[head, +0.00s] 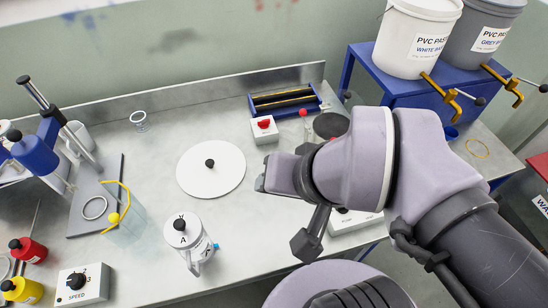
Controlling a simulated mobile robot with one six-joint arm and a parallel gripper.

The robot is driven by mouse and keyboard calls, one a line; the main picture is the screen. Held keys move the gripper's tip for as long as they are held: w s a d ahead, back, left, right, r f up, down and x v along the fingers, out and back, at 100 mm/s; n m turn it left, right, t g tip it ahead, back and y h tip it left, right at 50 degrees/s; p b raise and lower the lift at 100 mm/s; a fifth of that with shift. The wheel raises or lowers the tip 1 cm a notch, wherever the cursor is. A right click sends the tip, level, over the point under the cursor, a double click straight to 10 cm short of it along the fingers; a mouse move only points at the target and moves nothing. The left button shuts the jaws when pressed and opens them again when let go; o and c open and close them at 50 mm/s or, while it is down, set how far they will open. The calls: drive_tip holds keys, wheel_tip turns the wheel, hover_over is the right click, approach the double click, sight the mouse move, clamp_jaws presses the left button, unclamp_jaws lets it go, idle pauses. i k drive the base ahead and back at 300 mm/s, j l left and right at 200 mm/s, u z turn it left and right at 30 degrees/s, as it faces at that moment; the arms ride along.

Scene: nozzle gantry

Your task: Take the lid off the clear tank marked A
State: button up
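The tank marked A (196,250) stands upright near the table's front, left of centre. A small pale lid (179,227) with a black knob sits on its top, and a blue fitting shows at its right side. My gripper (268,178) is above the table, up and to the right of the tank and apart from it. Its fingers are mostly hidden by my own wrist, so I cannot tell whether they are open or shut. I see nothing held in it.
A large white disc (222,181) with a black knob lies behind the tank. A clear vessel with a yellow rim (116,193) stands to the left. A speed control box (83,286) sits at front left. A red-button box (264,131) is behind. PVC buckets (412,45) stand back right.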

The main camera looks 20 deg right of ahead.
sight(183, 228)
drive_tip(key=u, duration=1.3)
